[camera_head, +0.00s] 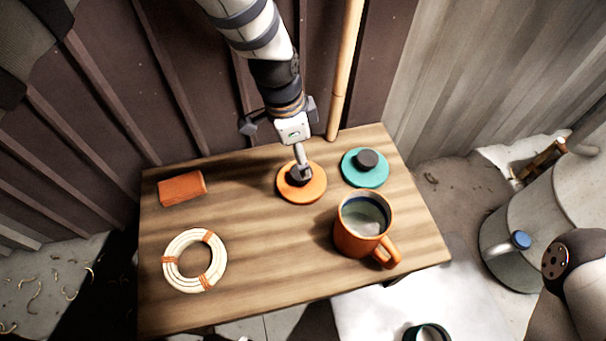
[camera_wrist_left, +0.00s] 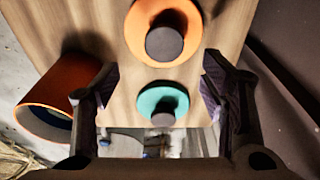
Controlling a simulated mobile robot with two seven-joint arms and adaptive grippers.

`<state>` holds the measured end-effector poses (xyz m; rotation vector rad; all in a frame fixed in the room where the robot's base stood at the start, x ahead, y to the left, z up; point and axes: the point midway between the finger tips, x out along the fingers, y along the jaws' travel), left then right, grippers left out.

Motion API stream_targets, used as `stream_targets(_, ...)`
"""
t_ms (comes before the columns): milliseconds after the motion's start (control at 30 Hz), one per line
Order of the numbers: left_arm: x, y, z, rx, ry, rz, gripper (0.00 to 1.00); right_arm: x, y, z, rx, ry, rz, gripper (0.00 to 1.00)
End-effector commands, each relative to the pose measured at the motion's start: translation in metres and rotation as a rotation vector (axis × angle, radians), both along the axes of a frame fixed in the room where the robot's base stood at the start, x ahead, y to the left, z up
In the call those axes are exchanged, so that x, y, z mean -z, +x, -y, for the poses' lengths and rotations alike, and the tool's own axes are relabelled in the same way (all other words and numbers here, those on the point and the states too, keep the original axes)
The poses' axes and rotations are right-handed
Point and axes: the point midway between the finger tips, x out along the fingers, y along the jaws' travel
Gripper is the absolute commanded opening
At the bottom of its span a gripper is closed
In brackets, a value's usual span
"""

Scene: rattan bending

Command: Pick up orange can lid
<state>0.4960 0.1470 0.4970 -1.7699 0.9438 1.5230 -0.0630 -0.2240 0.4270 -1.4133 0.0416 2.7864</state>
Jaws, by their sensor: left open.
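The orange can lid (camera_head: 317,187), a flat disc with a dark knob, lies on the wooden table (camera_head: 245,235). My left gripper (camera_head: 300,160) is over the lid and hides part of its knob. In the left wrist view, the orange lid (camera_wrist_left: 137,30) lies at the top, beyond the fingertips. My left gripper (camera_wrist_left: 157,78) is open there, with its fingers apart and nothing between them held. My right gripper is out of view.
A teal lid (camera_head: 353,179) lies right of the orange lid. An orange mug (camera_head: 355,240) stands in front. A rattan ring (camera_head: 171,265) and an orange block (camera_head: 181,188) are at left. A bamboo pole (camera_head: 345,70) and dark wall are behind the table.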

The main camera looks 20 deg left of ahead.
Motion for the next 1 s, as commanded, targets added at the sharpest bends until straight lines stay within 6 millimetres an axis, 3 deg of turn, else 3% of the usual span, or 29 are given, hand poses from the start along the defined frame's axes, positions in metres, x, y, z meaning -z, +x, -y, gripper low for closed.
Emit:
stream_targets(33, 0.016, 0.0, 0.001, 0.0, 0.001, -0.004, 0.66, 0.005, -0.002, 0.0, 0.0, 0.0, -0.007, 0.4)
stream_targets(100, 0.028, 0.002, 0.003, -0.001, 0.001, -0.002, 0.66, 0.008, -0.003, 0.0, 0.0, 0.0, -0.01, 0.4)
stream_targets(333, 0.051, 0.004, 0.002, -0.003, 0.0, -0.002, 0.66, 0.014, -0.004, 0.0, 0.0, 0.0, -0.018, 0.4)
stream_targets(500, 0.085, 0.007, 0.001, -0.002, 0.0, -0.003, 0.66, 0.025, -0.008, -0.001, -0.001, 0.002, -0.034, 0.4)
stream_targets(733, 0.088, 0.009, 0.002, -0.002, 0.0, 0.002, 0.66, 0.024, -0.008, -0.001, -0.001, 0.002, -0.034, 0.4)
stream_targets(967, 0.088, 0.008, 0.002, -0.002, 0.001, 0.001, 0.16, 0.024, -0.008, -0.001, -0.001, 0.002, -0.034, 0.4)
stream_targets(1000, 0.088, 0.008, 0.002, -0.002, 0.001, 0.001, 0.13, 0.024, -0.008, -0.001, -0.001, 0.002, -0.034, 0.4)
